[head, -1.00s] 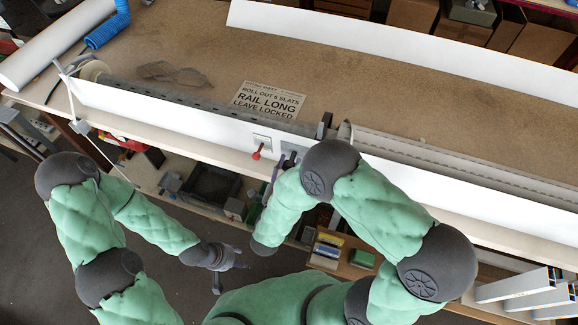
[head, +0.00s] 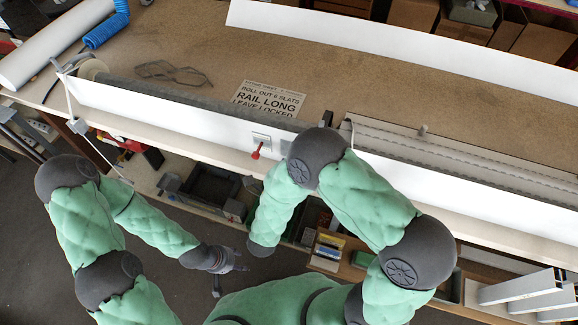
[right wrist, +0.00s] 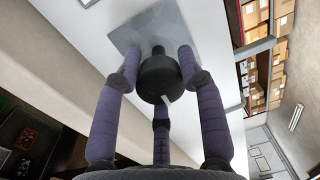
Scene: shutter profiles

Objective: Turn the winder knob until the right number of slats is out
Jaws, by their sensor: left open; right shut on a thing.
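The winder knob (right wrist: 160,78) is a black cylinder with a white mark, on a grey plate on the white front panel. In the right wrist view my right gripper (right wrist: 158,70) has its fingers closed around it. In the head view the knob and this gripper are hidden behind my right arm. Grey slats (head: 450,148) lie along the bench behind the panel at the right; I cannot count them surely. A printed sheet (head: 268,99) reads "ROLL OUT 6 SLATS, RAIL LONG, LEAVE LOCKED". A red lever (head: 256,152) sits on the panel. My left gripper (head: 236,262) is open and empty, below the bench front.
The bench top (head: 200,45) is mostly clear behind the panel. Safety glasses (head: 172,72) and a blue coiled hose (head: 107,27) lie at the left. Bins stand on a shelf under the bench. White profiles (head: 520,290) are stacked at the lower right.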

